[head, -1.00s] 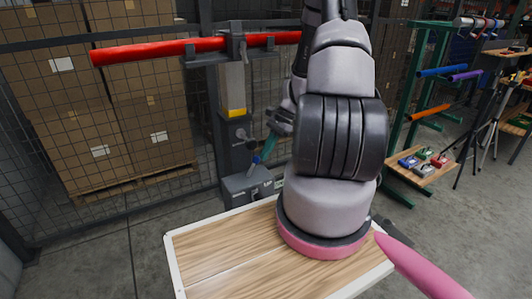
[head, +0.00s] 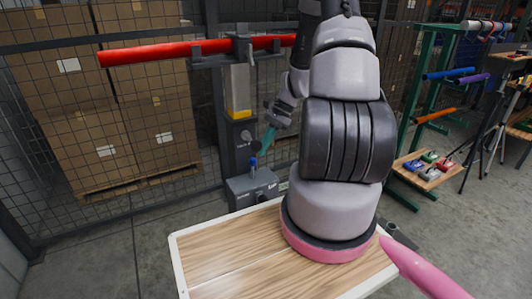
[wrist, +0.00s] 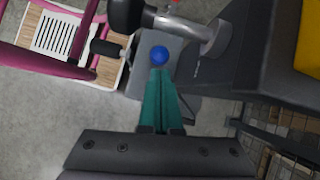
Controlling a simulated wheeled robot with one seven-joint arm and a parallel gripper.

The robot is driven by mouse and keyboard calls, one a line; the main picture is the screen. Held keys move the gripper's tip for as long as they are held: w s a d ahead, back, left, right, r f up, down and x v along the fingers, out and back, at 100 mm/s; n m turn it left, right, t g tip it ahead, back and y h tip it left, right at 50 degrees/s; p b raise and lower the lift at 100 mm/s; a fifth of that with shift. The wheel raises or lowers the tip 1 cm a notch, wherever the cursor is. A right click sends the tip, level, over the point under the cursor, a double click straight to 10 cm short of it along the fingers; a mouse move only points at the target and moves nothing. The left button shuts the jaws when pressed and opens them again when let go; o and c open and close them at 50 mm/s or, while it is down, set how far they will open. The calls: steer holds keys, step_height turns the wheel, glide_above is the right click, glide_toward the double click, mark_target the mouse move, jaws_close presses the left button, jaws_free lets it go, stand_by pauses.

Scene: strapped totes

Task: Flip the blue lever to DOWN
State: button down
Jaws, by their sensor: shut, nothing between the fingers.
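The blue lever shows in the head view as a small blue knob (head: 253,162) standing above a grey box (head: 240,192) at the foot of a post. In the wrist view its round blue end (wrist: 159,55) is just beyond my fingertips. My gripper (head: 263,151) has teal fingers, closed together and empty, above and slightly right of the knob in the head view. In the wrist view the closed fingertips (wrist: 160,71) lie close to the blue ball; I cannot tell whether they touch it. The lever's DOWN marking is not readable.
A metal handle with a black grip (wrist: 130,14) is close beside the lever. A red bar (head: 200,50) crosses the post above. A wooden-topped table (head: 230,255) is in front, mesh fence behind. A green rack (head: 405,130) stands right.

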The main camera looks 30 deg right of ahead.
steer(key=v, duration=0.9)
steer(key=shift+r, duration=0.2)
steer(key=s+d+f+m+t+y, duration=0.2)
steer(key=s+d+f+m+y, duration=0.2)
steer(key=d, duration=0.3)
steer(key=shift+m+t, duration=0.3)
steer(key=shift+s, duration=0.1)
steer(key=x, duration=0.8)
steer(key=a+r+x, duration=0.1)
steer(key=x, duration=0.3)
steer(key=shift+a, duration=0.1)
steer(key=shift+a+f, duration=0.1)
steer(key=shift+a, duration=0.5)
